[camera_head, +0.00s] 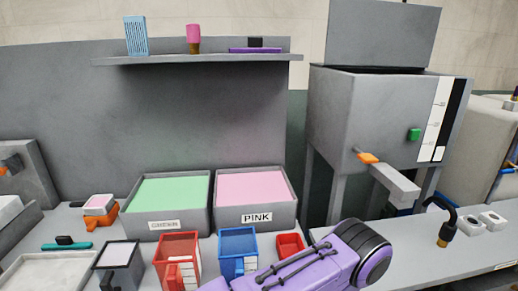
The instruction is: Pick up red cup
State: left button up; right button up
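A red cup (179,246) with a handle and a white scale strip stands upright on the table, in front of the green foam bin. A blue cup (238,241) of similar shape stands just to its right. A smaller red container (290,243) sits farther right, its lower part close to or behind a purple and black arm link that I take to be mine. No fingertips of my left or right gripper show. Nothing is seen touching the red cup.
Behind the cups are a green bin (167,228) and a bin labelled PINK (284,218). A dark cup (120,253) stands left of the red cup. A wall shelf (190,60) is above. A grey press (365,110) with an orange-tipped spout stands right.

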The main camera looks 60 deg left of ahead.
aim_at(177, 262)
jog(key=k, duration=0.5)
jog(key=u, duration=1.55)
jog(key=i, duration=0.35)
jog(key=u, duration=0.85)
